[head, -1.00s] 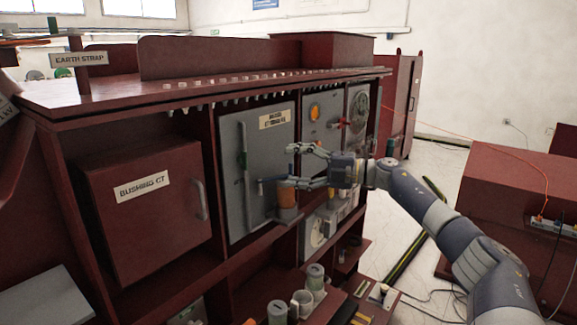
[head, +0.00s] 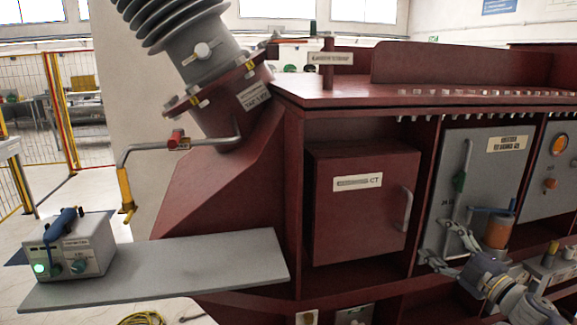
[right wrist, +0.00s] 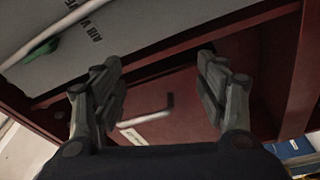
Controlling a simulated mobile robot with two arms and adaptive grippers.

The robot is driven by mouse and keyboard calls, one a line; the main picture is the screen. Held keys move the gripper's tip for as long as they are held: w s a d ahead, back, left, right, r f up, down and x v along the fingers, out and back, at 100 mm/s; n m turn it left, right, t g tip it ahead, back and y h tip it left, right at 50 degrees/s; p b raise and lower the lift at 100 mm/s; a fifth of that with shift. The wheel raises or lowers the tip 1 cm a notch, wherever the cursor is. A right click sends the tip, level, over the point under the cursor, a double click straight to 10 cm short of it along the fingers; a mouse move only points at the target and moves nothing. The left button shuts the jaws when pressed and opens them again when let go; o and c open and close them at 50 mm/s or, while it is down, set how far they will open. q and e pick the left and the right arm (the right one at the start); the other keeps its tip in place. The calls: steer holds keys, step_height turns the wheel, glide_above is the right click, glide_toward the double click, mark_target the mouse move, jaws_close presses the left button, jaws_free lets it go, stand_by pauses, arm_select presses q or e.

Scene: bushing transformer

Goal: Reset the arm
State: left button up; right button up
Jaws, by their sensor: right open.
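My right gripper (head: 434,240) is open and empty, in front of the grey door panel (head: 470,170) at the right of the head view. Its fingers point left and lie just left of and below an orange cylinder (head: 497,232). In the right wrist view the two fingers (right wrist: 160,82) stand wide apart with nothing between them. Behind them are dark red cabinet surfaces and a grey panel (right wrist: 90,35). My right forearm runs out at the lower right of the head view. My left gripper is not in view.
The red "CT" box (head: 360,210) with a handle sits left of my right gripper. A grey shelf (head: 200,270) juts out left, carrying a tester box (head: 75,255) with a green light. A ribbed bushing (head: 185,30) and bent pipe (head: 125,165) stand above.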

steer(key=s+a+f+m+g+h, duration=0.25)
steer(key=s+a+f+m, duration=0.2)
steer(key=f, duration=0.25)
steer(key=s+a+f+m+g+h, duration=0.1)
steer(key=s+a+f+m+h, duration=0.25)
steer(key=s+f, duration=0.3)
steer(key=s+a+f+m+g+h, duration=0.1)
steer(key=s+a+f+m+h, duration=0.2)
steer(key=f, duration=0.4)
steer(key=s+a+f+m+g+y, duration=0.1)
steer(key=s+a+f+m+g, duration=0.15)
steer(key=s, duration=0.75)
steer(key=s+a+f+m+g, duration=0.1)
steer(key=s+f+g, duration=0.25)
steer(key=s, duration=0.55)
steer(key=s+a+f+m+g+y, duration=0.15)
steer(key=s+g, duration=0.25)
steer(key=s, duration=0.6)
step_height(320, 180, down, 28)
steer(key=s+g+b, duration=0.1)
steer(key=s+b, duration=0.1)
steer(key=s+d+f+g, duration=0.1)
steer(key=s+d+f, duration=0.1)
steer(key=s+f, duration=1.4)
steer(key=shift+f+h+b, duration=0.2)
steer(key=shift+h+b, duration=0.15)
steer(key=shift+s, duration=0.1)
